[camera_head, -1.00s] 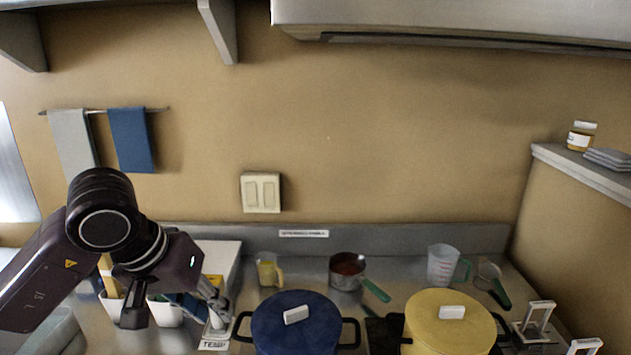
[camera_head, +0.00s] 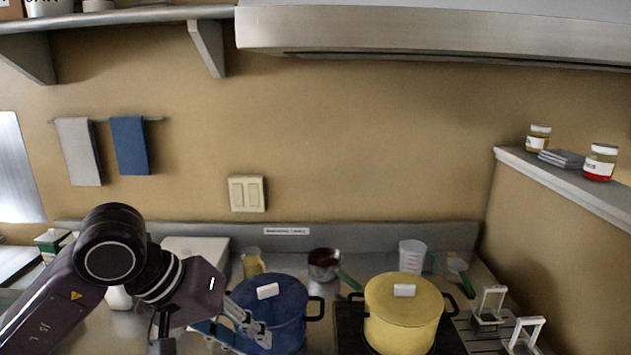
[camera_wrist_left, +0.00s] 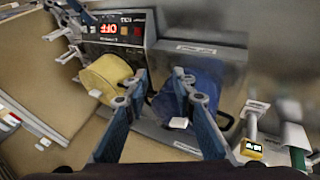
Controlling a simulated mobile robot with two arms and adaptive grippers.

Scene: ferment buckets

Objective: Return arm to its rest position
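My left arm comes in from the left in the head view. Its gripper (camera_head: 250,328) overlaps the left front of a blue lidded pot (camera_head: 283,299). In the left wrist view the two fingers of this gripper (camera_wrist_left: 160,80) stand apart with nothing held between them. The blue pot (camera_wrist_left: 208,78) and a yellow lidded pot (camera_wrist_left: 103,76) lie beyond the fingers there. The yellow pot (camera_head: 405,320) stands to the right of the blue one in the head view. I cannot tell how far the fingers are from the blue pot. My right gripper is not in view.
Behind the pots are a yellowish cup (camera_head: 252,264), a saucepan (camera_head: 322,265) and a clear measuring jug (camera_head: 411,257). White-handled racks (camera_head: 490,304) stand at the right. A wall shelf (camera_head: 570,185) holds jars. A control panel reading OFF (camera_wrist_left: 118,30) shows in the wrist view.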

